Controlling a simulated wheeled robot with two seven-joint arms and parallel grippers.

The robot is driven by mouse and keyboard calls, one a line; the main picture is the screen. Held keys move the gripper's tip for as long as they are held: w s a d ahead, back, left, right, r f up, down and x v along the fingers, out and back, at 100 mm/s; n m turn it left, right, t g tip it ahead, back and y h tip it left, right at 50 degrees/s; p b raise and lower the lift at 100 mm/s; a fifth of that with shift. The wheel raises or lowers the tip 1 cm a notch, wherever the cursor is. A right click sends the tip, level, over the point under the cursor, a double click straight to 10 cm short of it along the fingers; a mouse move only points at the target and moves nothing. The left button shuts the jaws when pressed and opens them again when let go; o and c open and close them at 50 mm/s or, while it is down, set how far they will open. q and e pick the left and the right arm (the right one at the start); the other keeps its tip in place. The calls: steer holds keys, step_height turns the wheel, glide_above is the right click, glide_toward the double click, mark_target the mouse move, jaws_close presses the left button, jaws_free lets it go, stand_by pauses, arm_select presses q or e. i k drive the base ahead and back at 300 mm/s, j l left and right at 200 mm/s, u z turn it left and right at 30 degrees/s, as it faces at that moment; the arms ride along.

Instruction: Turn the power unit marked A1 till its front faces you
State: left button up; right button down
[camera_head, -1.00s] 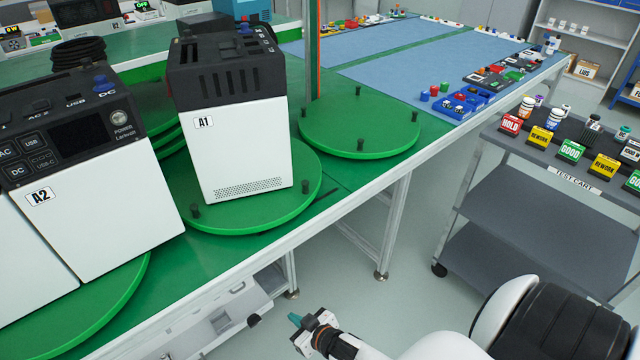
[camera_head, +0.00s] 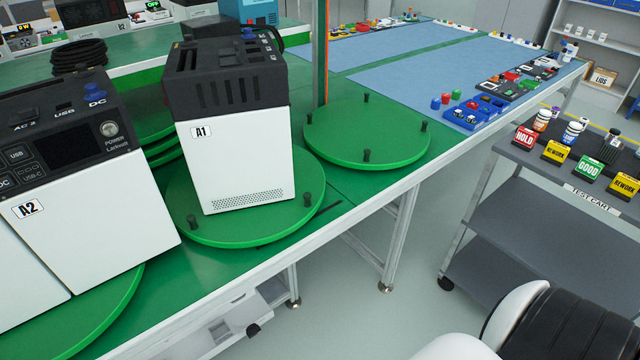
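The power unit marked A1 (camera_head: 240,165) is a white box with a black top. It stands upright on a green turntable (camera_head: 245,230) with several dark pegs. A plain white side with the A1 label and a dotted vent strip shows toward me; a slotted black band is above it. No screen or sockets show on this side. Neither of my grippers is in view. Only a white and black part of my own arm shows at the bottom right.
The unit marked A2 (camera_head: 110,220) stands close on the left, its black control panel showing. An empty green turntable (camera_head: 350,150) is to the right of A1. A grey test cart (camera_head: 530,230) with labelled blocks stands at the right, across open floor.

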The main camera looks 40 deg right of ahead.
mark_target(255, 226)
steer(key=i+l, duration=0.15)
steer(key=l, duration=0.2)
steer(key=i+l, duration=0.2)
steer(key=l, duration=0.15)
steer(key=i+l, duration=0.15)
steer(key=l, duration=0.2)
steer(key=i+l, duration=0.15)
steer(key=l, duration=0.2)
